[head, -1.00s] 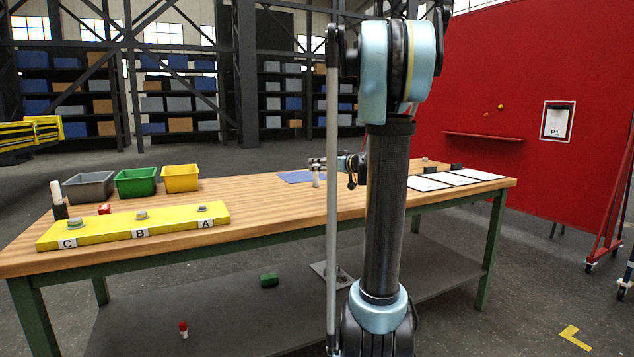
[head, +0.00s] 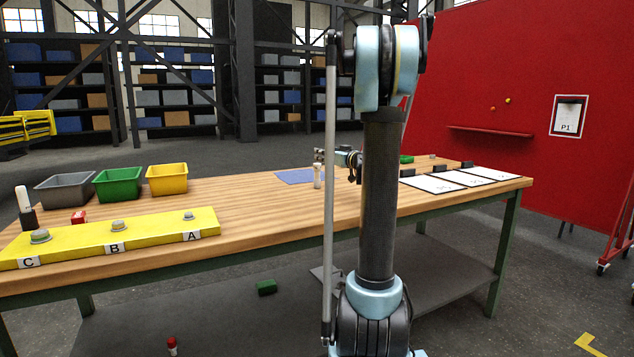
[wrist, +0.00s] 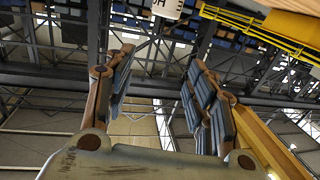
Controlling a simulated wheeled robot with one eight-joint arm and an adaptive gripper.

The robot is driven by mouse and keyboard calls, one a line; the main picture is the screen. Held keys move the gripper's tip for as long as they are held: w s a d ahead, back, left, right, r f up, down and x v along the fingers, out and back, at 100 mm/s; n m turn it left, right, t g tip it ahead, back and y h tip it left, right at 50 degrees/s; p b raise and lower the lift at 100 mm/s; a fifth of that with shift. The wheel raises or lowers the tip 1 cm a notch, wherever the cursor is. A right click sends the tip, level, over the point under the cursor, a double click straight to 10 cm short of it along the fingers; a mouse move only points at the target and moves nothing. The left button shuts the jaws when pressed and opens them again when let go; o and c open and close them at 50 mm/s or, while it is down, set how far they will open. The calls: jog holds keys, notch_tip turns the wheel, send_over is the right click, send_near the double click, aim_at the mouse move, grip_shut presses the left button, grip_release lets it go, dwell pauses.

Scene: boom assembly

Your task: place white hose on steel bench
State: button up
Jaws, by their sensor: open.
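A small white cylinder (head: 317,178), likely the white hose, stands upright on the wood-topped bench (head: 262,212) near its middle. The wrist view shows a white cylinder (wrist: 167,8) with dark lettering at the top edge, cut off by the frame. My gripper (head: 321,156) is small in the head view, level and right by the cylinder's top; I cannot tell if they touch. In the wrist view my gripper (wrist: 160,65) has its fingers apart with nothing between them. No separate steel bench can be made out; this bench has a green frame.
A yellow board (head: 120,238) with knobs marked A, B, C lies at the bench's left. Grey (head: 65,190), green (head: 118,184) and yellow (head: 167,180) bins stand behind it. A blue mat (head: 292,176) lies behind the cylinder. White sheets (head: 430,184) lie at the right.

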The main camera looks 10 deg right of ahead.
aim_at(320, 166)
jog(key=f, duration=0.6)
jog(key=shift+d, duration=0.4)
jog(key=shift+x, duration=3.75)
jog(key=shift+f, duration=0.15)
grip_shut()
